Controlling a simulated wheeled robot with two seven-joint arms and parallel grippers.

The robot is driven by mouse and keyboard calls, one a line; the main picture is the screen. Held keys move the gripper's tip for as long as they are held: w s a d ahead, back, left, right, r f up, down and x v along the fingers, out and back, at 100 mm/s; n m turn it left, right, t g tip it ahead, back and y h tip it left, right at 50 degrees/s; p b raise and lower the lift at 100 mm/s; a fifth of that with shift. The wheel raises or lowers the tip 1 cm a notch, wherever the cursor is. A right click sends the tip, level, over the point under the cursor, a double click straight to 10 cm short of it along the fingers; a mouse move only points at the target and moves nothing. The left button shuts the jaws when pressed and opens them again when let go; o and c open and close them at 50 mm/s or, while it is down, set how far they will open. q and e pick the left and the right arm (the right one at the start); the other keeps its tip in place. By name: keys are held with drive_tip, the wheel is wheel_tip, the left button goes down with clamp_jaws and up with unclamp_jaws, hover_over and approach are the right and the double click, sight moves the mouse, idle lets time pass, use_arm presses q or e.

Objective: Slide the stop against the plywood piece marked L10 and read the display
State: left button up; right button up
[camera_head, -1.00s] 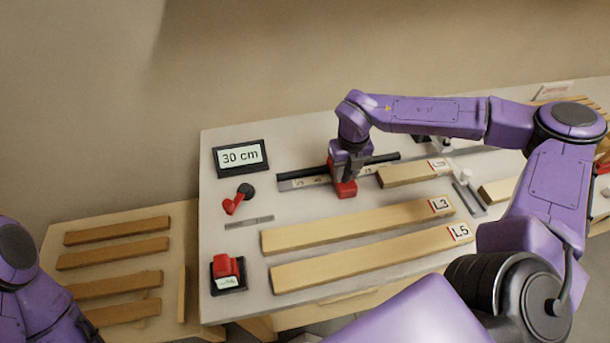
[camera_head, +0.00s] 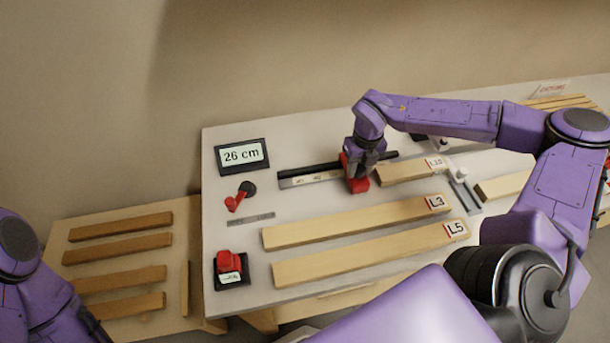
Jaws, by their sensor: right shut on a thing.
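The red stop (camera_head: 358,186) sits on the dark rail with a ruler strip (camera_head: 310,178). My right gripper (camera_head: 358,170) is shut on the stop from above and hides part of it. The plywood piece marked L10 (camera_head: 405,174) lies along the rail just right of the stop; its label is small and partly hard to read. The stop is at or very near its left end; I cannot tell if they touch. The display (camera_head: 242,156) reads 26 cm. My left arm is at the lower left edge, and its gripper is out of view.
Boards L3 (camera_head: 350,222) and L5 (camera_head: 365,254) lie in front of the rail. A red lever (camera_head: 236,202) and a red button on a black base (camera_head: 229,267) are at the left. Several strips lie on a lower side table (camera_head: 75,223). More pieces lie at right.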

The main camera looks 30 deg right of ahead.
drive_tip(key=shift+s+d+r+p, duration=0.1)
drive_tip(key=shift+d+r+p, duration=0.05)
drive_tip(key=shift+d+p, duration=0.25)
drive_tip(key=shift+s+d+p, duration=0.2)
drive_tip(key=shift+d+p, duration=0.15)
drive_tip(key=shift+d, duration=0.4)
drive_tip(key=shift+s+d+p, duration=0.15)
drive_tip(key=shift+d+p, duration=0.2)
drive_tip(key=shift+d, duration=0.4)
drive_tip(key=o, duration=0.8)
drive_tip(key=shift+o, duration=0.2)
drive_tip(key=shift+s, duration=0.1)
wheel_tip(320, 180, up, 9)
drive_tip(key=shift+p, duration=0.3)
